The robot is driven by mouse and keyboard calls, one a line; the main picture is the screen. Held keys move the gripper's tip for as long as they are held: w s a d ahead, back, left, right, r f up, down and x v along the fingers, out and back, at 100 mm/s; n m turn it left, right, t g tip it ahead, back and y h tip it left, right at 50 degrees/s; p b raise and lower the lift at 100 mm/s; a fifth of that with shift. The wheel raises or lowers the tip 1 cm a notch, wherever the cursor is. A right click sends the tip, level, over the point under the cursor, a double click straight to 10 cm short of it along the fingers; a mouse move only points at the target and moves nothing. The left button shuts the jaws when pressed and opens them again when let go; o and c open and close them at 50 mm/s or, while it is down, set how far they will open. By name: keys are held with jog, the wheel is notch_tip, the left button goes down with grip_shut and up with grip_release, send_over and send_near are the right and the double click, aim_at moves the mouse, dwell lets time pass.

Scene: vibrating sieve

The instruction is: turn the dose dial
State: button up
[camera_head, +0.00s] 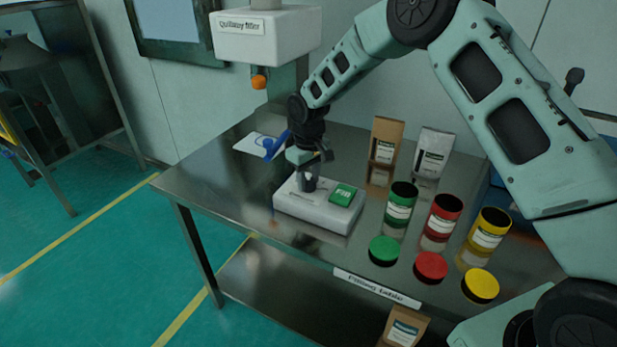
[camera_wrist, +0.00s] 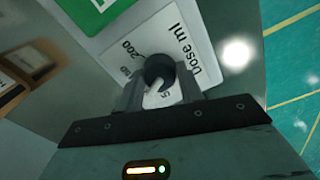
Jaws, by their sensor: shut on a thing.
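The dose dial (camera_wrist: 158,68) is a dark round knob with a white pointer, on a white face marked "Dose ml", with "200" and other partly hidden numbers. It is on the white control box (camera_head: 318,212) on the table. In the head view the dial is mostly hidden by my gripper (camera_head: 309,181), which points straight down over the box. In the wrist view my gripper (camera_wrist: 160,84) has a finger on each side of the dial and is shut on it. The fingers cover part of the scale. A green button plate (camera_head: 343,194) is beside the dial.
The filler head (camera_head: 266,38) with an orange tip hangs above the table's back. Green (camera_head: 401,203), red (camera_head: 443,215) and yellow (camera_head: 488,231) open cans stand at right, lids in front. Two paper bags stand behind them. A blue-handled item (camera_head: 268,148) is left of my gripper.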

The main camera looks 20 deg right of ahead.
aim_at(309, 180)
jog(key=n, duration=0.4)
jog(key=shift+n, duration=0.3)
jog(key=shift+n+p, duration=0.45)
jog(key=shift+n, duration=1.25)
jog(key=o, duration=1)
notch_tip(309, 180, up, 18)
jog(key=shift+f+b, duration=0.25)
jog(key=shift+b, duration=0.9)
